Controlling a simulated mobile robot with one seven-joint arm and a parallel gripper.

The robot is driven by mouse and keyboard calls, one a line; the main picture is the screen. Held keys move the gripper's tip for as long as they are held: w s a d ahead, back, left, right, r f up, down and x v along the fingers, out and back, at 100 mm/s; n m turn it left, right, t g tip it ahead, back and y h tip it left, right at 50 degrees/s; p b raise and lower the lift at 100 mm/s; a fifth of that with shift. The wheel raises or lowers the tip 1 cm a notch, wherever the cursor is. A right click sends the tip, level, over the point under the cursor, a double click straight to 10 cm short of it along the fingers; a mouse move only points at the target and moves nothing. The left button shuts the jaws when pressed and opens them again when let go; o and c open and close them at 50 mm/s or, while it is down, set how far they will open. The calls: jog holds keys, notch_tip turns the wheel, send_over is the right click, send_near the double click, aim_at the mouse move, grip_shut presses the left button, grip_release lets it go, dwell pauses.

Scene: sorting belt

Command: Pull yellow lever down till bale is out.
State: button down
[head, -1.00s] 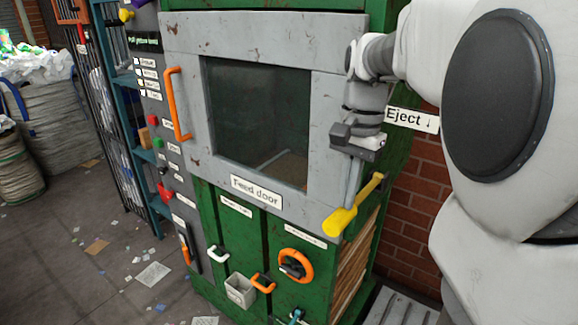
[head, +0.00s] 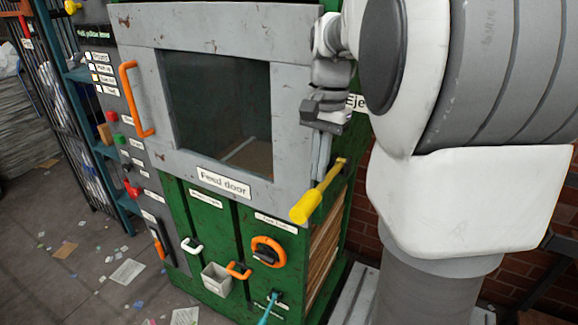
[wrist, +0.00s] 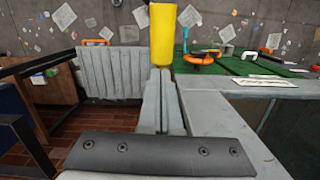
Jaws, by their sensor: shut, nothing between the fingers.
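The yellow lever (head: 318,194) sticks out at the right front edge of the green baler and slants down toward its thick yellow grip. In the wrist view the yellow grip (wrist: 163,35) stands just beyond my fingertips. My gripper (head: 320,172) is shut and empty, fingers pointing down, just above the lever. In the wrist view my gripper (wrist: 162,75) has its fingers together in line with the grip; I cannot tell whether they touch it. Brown layered material, seemingly the bale (head: 322,255), shows through the baler's lower right side. The Eject label (head: 356,102) is partly hidden by my arm.
The grey feed door (head: 225,180) is shut, with an orange handle (head: 131,98) at its left. Below it are an orange ring wheel (head: 268,251) and a small grey bin (head: 217,279). A control panel stands left. A brick wall is behind my arm at right.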

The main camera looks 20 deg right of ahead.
aim_at(321, 187)
notch_tip(321, 187, up, 17)
jog(key=d+p, duration=0.1)
jog(key=p, duration=0.1)
jog(key=shift+w+d, duration=0.2)
jog(key=shift+w, duration=0.25)
